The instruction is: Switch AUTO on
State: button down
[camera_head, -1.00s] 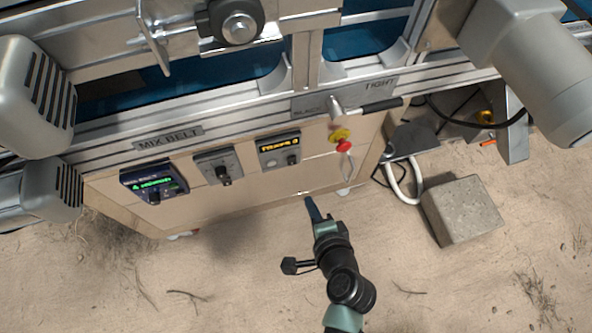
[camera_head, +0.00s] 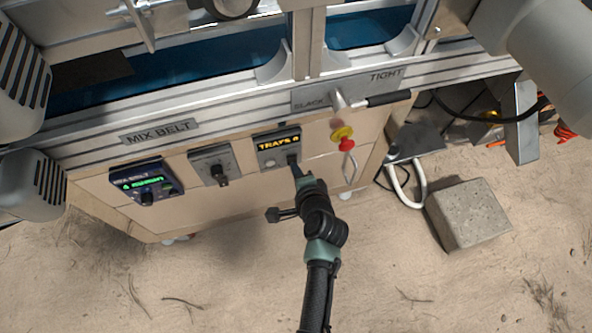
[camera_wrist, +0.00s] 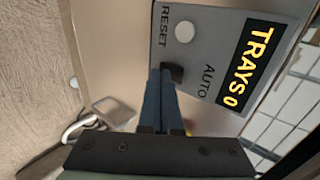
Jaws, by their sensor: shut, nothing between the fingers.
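The grey TRAYS panel (camera_head: 270,141) is on the front of the wooden cabinet, its display reading "TRAYS 0". In the wrist view the panel (camera_wrist: 213,62) fills the upper right, with a white round button (camera_wrist: 184,32) by the word RESET and a dark switch knob (camera_wrist: 174,72) by the word AUTO. My gripper (camera_head: 297,170) is at the panel's lower right, over the AUTO knob. In the wrist view my gripper (camera_wrist: 161,74) is shut, its blue fingertips at the knob and partly hiding it. I cannot tell if they press on it.
A MIX BELT panel (camera_head: 145,184) and a middle knob panel (camera_head: 213,166) are to the left. A red emergency stop button (camera_head: 347,145) is to the right, under the SLACK/TIGHT lever (camera_head: 385,99). A concrete block (camera_head: 468,213) lies on the sandy ground.

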jog(key=shift+w, duration=0.25)
dwell(0.5)
jog(key=shift+r+p, duration=0.8)
jog(key=shift+p, duration=0.1)
